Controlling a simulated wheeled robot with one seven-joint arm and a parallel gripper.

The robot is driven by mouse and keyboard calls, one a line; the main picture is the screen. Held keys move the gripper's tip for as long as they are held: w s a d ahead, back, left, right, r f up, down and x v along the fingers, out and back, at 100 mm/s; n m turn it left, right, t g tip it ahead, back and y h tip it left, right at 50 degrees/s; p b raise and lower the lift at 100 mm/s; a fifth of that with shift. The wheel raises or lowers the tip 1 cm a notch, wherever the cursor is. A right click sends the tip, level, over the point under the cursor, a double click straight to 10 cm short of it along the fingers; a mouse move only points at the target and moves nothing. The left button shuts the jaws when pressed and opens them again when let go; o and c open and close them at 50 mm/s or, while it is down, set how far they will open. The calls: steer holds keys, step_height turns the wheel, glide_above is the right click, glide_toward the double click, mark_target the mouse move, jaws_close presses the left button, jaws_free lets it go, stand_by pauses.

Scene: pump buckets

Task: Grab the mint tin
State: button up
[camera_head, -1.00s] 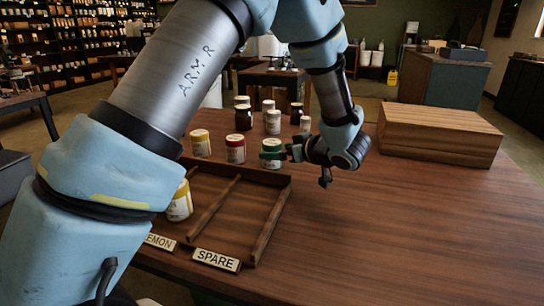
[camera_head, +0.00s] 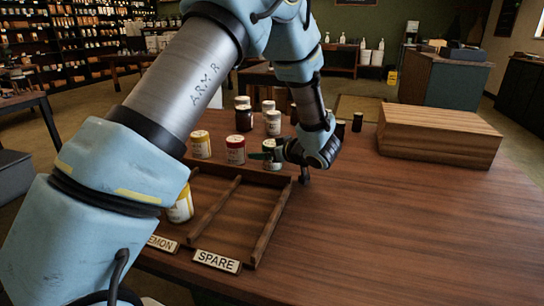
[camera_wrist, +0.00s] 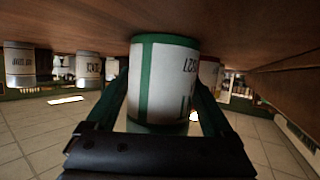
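In the head view the mint tin (camera_head: 269,162) is partly covered by my gripper (camera_head: 268,155). My gripper (camera_wrist: 163,95) has one finger on each side of the tin. The fingers look open around it; whether they touch its sides is hard to see.
A red-labelled tin (camera_head: 235,150) and a yellow-lidded tin (camera_head: 200,145) stand left of the mint tin. Dark jars (camera_head: 244,119) and other tins stand behind. A divided wooden tray (camera_head: 240,215) lies in front, with a SPARE label. A wooden box (camera_head: 440,135) stands right; the right tabletop is clear.

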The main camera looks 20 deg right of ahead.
steer(key=c, duration=1.2)
steer(key=shift+r, duration=0.1)
